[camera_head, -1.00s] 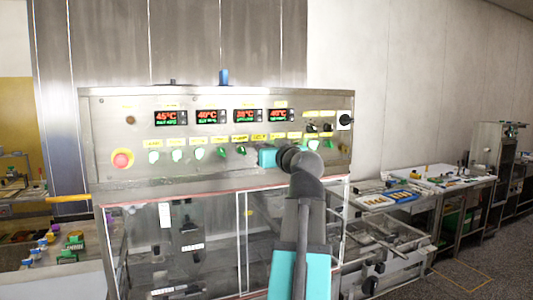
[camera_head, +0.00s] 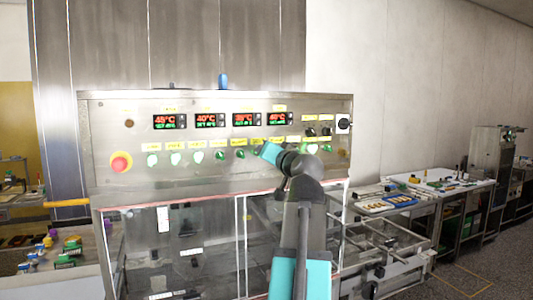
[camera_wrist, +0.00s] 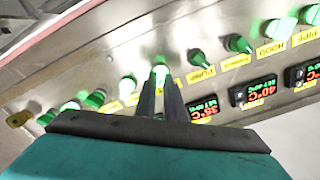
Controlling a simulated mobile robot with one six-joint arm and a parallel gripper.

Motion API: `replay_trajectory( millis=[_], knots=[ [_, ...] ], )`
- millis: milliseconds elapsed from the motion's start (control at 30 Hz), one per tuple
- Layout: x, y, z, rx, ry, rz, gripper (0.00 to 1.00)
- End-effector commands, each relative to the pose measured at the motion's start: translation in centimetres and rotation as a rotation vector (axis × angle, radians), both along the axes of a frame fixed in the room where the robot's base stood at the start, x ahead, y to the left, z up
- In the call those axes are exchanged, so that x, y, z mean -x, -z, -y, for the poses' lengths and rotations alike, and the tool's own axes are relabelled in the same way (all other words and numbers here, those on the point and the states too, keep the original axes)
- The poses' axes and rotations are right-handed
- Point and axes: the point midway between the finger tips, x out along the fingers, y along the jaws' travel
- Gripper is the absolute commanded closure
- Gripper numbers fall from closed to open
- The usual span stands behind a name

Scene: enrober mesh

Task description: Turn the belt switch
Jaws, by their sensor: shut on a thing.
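The belt switch (camera_wrist: 160,73) is a green knob on the sloping steel control panel (camera_head: 200,178). It glows bright green in the wrist view, and its lower part lies between my finger tips. My gripper (camera_wrist: 160,88) is shut on it, with the two dark fingers on either side. In the head view my turquoise hand (camera_head: 270,152) is tilted and covers the switch, just below the yellow belt label (camera_head: 258,140). The pump switch (camera_wrist: 197,58) is the neighbouring green knob.
More green knobs flank the gripped one closely. A red stop button (camera_head: 121,162) is at the panel's left. Temperature displays (camera_head: 244,120) sit above the knobs. A black rotary switch (camera_head: 344,123) is at the panel's right edge. A side table (camera_head: 405,213) stands to the right.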

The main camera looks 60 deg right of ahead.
Motion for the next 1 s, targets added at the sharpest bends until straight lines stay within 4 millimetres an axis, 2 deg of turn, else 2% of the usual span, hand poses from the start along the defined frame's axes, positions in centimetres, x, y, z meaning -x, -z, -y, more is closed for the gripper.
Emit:
replay_trajectory(
  millis=[267, 300, 367, 400, 767, 1000],
  knots=[
    [0.1, -0.3, 0.1, 0.002, 0.004, 0.007, 1.0],
    [0.1, -0.3, 0.1, 0.002, 0.004, 0.007, 0.84],
    [0.1, -0.3, 0.1, 0.002, 0.004, 0.006, 0.74],
    [0.1, -0.2, 0.1, 0.001, 0.003, 0.005, 0.72],
    [0.2, 0.0, 0.0, 0.001, 0.002, 0.002, 0.72],
    [1.6, 0.1, -1.0, 0.003, 0.003, 0.002, 0.72]
  ],
)
